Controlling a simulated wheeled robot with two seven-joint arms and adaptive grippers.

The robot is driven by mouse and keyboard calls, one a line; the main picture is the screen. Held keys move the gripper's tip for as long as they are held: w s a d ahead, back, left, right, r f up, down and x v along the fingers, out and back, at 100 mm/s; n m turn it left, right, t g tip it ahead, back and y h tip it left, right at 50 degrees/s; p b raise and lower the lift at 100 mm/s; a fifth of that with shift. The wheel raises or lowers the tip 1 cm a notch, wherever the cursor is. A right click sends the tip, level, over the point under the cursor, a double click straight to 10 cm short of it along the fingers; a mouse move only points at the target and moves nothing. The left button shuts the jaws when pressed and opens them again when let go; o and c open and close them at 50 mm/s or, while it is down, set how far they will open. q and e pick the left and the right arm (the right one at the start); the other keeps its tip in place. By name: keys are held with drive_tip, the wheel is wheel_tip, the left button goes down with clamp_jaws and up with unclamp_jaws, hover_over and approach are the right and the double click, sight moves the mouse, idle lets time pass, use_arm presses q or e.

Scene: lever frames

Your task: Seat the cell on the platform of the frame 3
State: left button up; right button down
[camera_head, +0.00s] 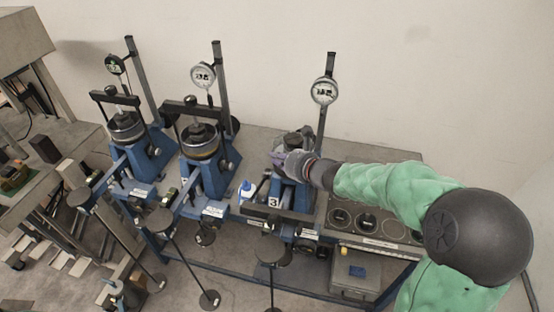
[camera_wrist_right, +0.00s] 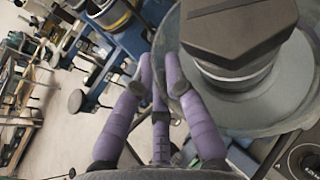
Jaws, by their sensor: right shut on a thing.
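Frame 3 (camera_head: 273,202) is the rightmost of the blue lever frames, with its number plate at the front. My right gripper (camera_head: 297,156) reaches in from the right over this frame's platform area. The cell (camera_head: 292,139) is a grey round body and shows just behind the fingers. In the right wrist view the cell (camera_wrist_right: 255,85) is large, with a dark hexagonal top on a pale collar above a wide disc. The purple fingers (camera_wrist_right: 165,85) are shut at its edge. The platform is mostly hidden, so I cannot tell whether the cell touches it. My left gripper is not in view.
Two more frames hold cells (camera_head: 126,124) and (camera_head: 200,140) on the left. A dial gauge (camera_head: 324,91) stands on a post behind frame 3. A bench panel with round recesses (camera_head: 340,218) lies to the right. A white-and-blue bottle (camera_head: 246,191) stands left of frame 3.

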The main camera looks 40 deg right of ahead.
drive_tip(key=shift+w+d+r+p, duration=0.2)
drive_tip(key=shift+w+d+p, duration=0.45)
drive_tip(key=shift+w+d, duration=0.35)
drive_tip(key=shift+s+d+f+b, duration=0.15)
drive_tip(key=shift+f+b, duration=1.6)
drive_tip(key=shift+b, duration=0.65)
drive_tip(key=shift+b, duration=0.4)
drive_tip(key=shift+f+b, duration=0.45)
drive_tip(key=shift+b, duration=0.15)
drive_tip(key=c, duration=1.2)
unclamp_jaws()
drive_tip(key=shift+s+f, duration=0.1)
drive_tip(key=shift+f, duration=0.15)
drive_tip(key=shift+s+r, duration=0.15)
drive_tip(key=shift+s, duration=0.1)
drive_tip(key=v, duration=1.1)
drive_tip(key=shift+s+r, duration=0.2)
drive_tip(key=shift+r, duration=0.05)
